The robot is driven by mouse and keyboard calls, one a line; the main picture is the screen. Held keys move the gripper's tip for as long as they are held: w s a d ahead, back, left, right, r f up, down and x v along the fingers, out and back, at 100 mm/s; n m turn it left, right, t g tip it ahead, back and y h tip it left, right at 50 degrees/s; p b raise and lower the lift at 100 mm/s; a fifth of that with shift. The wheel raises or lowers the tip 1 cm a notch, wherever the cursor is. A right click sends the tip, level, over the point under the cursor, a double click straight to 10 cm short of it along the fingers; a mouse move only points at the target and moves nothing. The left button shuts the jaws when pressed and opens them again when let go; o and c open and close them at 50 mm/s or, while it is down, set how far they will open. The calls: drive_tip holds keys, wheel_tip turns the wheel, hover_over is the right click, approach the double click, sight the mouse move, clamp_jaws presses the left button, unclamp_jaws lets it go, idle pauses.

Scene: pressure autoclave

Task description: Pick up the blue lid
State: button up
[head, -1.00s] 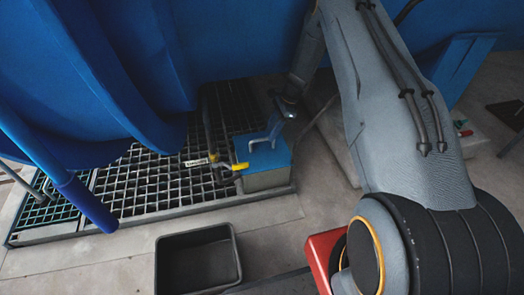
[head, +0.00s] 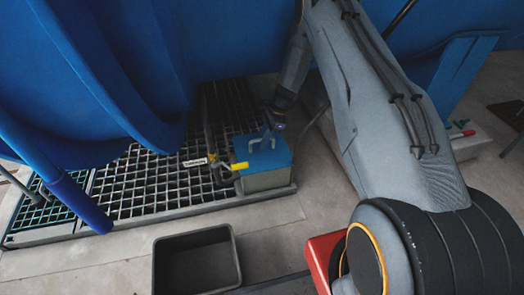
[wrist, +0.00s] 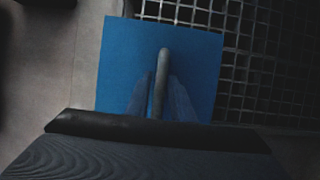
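The blue lid (head: 272,159) lies flat on a grey box (head: 265,182) at the edge of the floor grating. In the wrist view the lid (wrist: 118,62) is a blue square with a grey bar handle (wrist: 163,68) standing up from it. My gripper (head: 270,134) is at the handle, just above the lid. In the wrist view its two fingers (wrist: 159,82) stand apart, one on each side of the handle. A small gap shows on the left, and the right finger is very close to the handle. Contact cannot be made out.
A yellow-handled valve with pipes (head: 222,167) stands close left of the box. A black bin (head: 197,278) is on the floor in front. The large blue vessel (head: 110,70) rises behind and left. Bare floor (head: 320,200) lies right of the box.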

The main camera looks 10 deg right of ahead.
clamp_jaws()
idle(1.2)
